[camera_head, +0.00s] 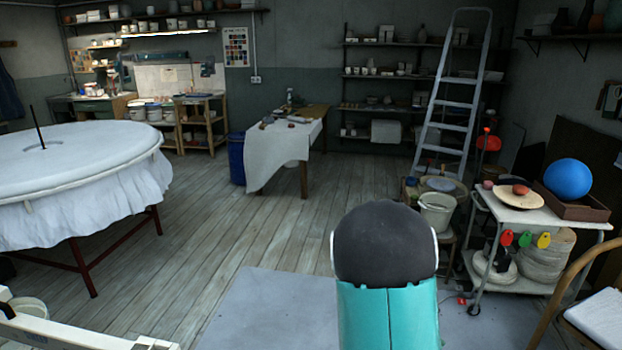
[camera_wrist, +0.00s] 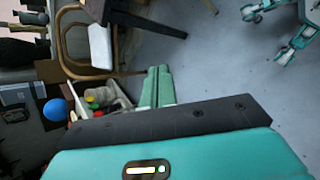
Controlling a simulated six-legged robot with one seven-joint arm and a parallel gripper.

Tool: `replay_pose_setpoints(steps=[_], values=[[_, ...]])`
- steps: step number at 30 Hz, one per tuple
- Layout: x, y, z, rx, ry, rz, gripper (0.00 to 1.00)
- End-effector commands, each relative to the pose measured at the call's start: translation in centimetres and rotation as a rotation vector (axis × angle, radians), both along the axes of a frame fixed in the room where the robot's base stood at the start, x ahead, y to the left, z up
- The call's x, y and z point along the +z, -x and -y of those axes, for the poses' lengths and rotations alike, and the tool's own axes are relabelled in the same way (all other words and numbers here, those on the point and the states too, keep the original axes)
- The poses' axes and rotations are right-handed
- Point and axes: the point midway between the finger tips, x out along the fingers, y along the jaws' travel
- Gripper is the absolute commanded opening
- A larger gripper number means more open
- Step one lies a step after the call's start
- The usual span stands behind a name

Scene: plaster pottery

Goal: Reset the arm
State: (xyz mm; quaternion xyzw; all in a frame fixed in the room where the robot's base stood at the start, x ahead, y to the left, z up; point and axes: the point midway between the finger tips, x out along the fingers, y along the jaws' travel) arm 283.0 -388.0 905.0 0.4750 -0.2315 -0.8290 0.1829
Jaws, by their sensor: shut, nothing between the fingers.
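My gripper (camera_wrist: 158,74) shows in the wrist view as two teal fingers side by side. It is shut with nothing between the fingers, and its tips are in the air above the grey floor. The dark grey wrist mount and teal housing fill the bottom of that view. In the head view a teal arm link with a dark rounded joint rises at the lower middle. The gripper itself does not show there.
A white cart (camera_head: 512,210) with a blue ball (camera_head: 568,178) stands at the right, near a wooden chair (camera_head: 597,315). A round table (camera_head: 70,160) with white cloth is at the left. A cloth-covered table (camera_head: 285,140) and a ladder (camera_head: 455,95) stand behind. The middle floor is clear.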

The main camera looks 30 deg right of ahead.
Motion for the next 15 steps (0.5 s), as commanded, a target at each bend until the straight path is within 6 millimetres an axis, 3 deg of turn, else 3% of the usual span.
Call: replay_pose_setpoints(steps=[6,15], values=[[4.9,-3.7,-7.6,0.009,-0.077,0.242,0.00],[11.1,-5.7,-18.7,0.053,-0.221,0.531,0.00]])
